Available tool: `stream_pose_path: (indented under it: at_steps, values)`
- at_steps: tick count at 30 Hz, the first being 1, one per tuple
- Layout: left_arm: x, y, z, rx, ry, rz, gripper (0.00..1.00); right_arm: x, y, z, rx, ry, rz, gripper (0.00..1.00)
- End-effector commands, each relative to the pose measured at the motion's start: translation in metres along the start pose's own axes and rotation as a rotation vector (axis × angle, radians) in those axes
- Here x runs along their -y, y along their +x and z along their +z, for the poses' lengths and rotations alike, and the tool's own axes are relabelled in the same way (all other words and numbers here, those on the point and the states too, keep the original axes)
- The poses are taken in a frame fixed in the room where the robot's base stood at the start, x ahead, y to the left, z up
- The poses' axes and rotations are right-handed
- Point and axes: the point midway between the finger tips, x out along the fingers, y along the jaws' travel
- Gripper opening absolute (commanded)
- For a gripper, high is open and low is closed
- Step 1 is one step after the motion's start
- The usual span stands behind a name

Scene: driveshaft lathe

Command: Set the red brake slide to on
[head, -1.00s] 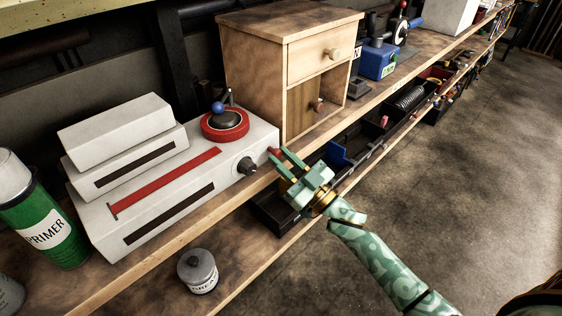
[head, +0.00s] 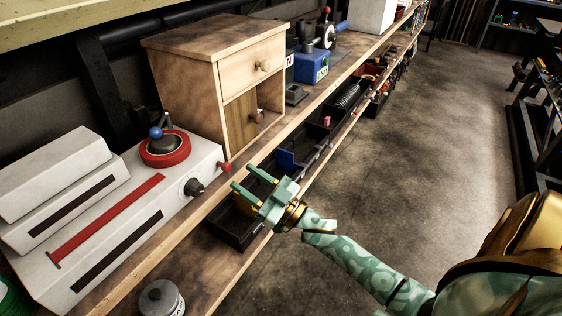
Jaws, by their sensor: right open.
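A white stepped machine box (head: 205,163) stands on the wooden bench at the left. A long red strip (head: 108,219) runs along its top, with a small dark mark at its lower left end. A small red knob (head: 224,167) sticks out from the box's right end. I cannot tell which red part is the brake slide, and no on marking is readable. My right gripper (head: 243,178) is open and empty, just right of the red knob and apart from it, over the bench's front edge. My left gripper is not in view.
A red round base with a blue-balled lever (head: 165,150) and a black knob (head: 193,187) are on the box. A wooden cabinet (head: 190,75) stands behind.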

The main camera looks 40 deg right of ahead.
Motion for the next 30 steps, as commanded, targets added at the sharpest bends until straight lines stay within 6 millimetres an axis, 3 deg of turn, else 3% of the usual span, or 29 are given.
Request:
stream_pose_path:
  at_steps: [6, 13, 18, 30]
  values:
    - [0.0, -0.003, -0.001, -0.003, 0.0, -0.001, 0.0, 0.0, -0.063, 0.001, 0.005, 0.001, 0.001, 0.43]
    - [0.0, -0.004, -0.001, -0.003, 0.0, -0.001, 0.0, -0.001, -0.11, 0.001, 0.004, -0.002, 0.001, 0.43]
    - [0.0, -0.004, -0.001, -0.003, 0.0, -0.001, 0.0, -0.001, -0.124, 0.0, 0.001, -0.001, 0.002, 0.43]
    - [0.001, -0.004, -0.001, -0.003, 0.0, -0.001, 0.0, -0.001, -0.126, 0.0, 0.0, -0.001, 0.002, 0.43]
